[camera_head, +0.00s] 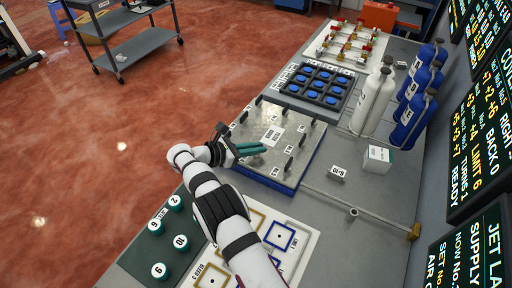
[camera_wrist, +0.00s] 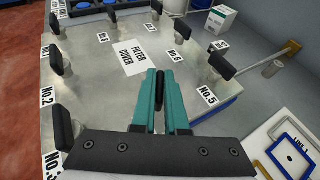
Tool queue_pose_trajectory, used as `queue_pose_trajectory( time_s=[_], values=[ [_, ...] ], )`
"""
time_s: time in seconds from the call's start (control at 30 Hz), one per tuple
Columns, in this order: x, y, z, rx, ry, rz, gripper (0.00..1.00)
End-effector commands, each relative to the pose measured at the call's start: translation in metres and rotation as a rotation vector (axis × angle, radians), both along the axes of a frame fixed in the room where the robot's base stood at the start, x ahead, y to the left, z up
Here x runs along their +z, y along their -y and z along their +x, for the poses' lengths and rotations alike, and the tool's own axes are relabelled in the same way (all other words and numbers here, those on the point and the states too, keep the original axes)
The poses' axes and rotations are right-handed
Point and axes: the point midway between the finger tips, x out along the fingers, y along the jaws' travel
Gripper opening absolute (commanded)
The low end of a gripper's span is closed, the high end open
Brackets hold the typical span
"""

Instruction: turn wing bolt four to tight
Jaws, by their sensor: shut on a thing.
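The filter cover (camera_head: 290,128) is a grey metal plate with a "FILTER COVER" label and black wing bolts around its edge. My gripper (camera_head: 262,148) is at its near left part, teal fingers over the plate. In the wrist view the teal fingers (camera_wrist: 160,90) are closed on a dark upright wing, which I take as wing bolt four (camera_wrist: 160,105) from its place between labels No.3 and No.5. Its own label and base are hidden by my gripper. Wing bolts by No.2 (camera_wrist: 55,27) and No.6 (camera_wrist: 156,10) stand clear of the fingers.
A tray of blue round pieces (camera_head: 318,85) lies beyond the cover. White bottles (camera_head: 373,100) and blue bottles (camera_head: 420,105) stand at the right. A small white box (camera_head: 377,159) sits on the bench. Green numbered knobs (camera_head: 180,242) are near left.

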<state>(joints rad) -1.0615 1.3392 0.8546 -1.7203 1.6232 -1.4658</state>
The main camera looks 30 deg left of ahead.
Motion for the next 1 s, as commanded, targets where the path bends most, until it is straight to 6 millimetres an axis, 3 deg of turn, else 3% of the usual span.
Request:
queue_pose_trajectory(
  time_s=[0.4,0.97,1.0],
  values=[
    [-0.0005,0.0006,-0.0002,-0.118,0.001,0.002,0.0],
    [0.0004,0.0012,0.0003,-0.137,0.002,-0.001,0.0],
    [0.0005,0.0013,0.0004,-0.137,0.002,-0.001,0.13]
  ],
)
